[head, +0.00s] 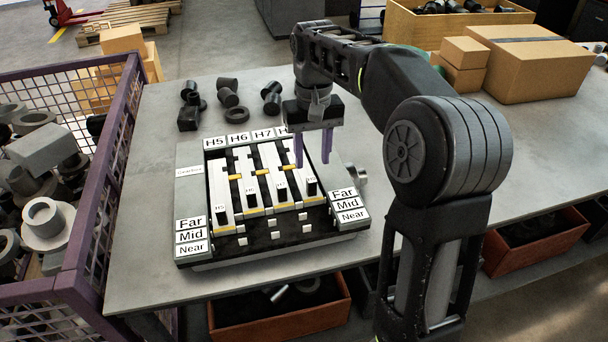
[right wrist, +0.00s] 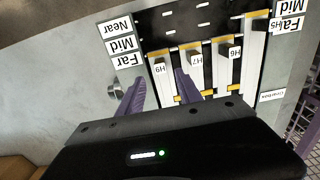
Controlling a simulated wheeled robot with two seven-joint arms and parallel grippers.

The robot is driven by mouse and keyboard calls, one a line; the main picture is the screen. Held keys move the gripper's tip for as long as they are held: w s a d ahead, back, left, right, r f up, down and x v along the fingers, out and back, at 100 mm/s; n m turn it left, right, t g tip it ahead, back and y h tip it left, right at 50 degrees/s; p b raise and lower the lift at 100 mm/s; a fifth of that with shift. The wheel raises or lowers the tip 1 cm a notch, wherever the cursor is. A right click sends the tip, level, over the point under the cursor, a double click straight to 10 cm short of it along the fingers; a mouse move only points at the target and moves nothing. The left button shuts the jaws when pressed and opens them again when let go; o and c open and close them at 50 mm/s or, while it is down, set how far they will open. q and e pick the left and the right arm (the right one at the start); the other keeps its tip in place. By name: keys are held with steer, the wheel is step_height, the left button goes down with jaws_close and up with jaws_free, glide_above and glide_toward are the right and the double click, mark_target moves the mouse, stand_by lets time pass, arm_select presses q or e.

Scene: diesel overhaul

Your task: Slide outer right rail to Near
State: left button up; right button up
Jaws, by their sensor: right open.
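The slide board (head: 190,165) lies on the grey table with several pale rails side by side. Far, Mid and Near labels (head: 347,205) stand at the board's right front. My right gripper (head: 312,163) is open, pointing down over the board's right side, its purple fingers apart and empty. My left gripper is out of view.
Other rails carry handles for H5 (head: 220,213), H6 (head: 252,195) and H7 (head: 281,189); the H5 handle sits nearer the front. Dark cylindrical parts (head: 228,95) stand behind the board. A purple mesh crate (head: 110,165) borders the left.

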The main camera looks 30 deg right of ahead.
mark_target(311, 179)
steer(key=shift+f+p, duration=0.4)
steer(key=shift+f, duration=3.55)
steer(key=shift+c, duration=0.4)
jaws_close()
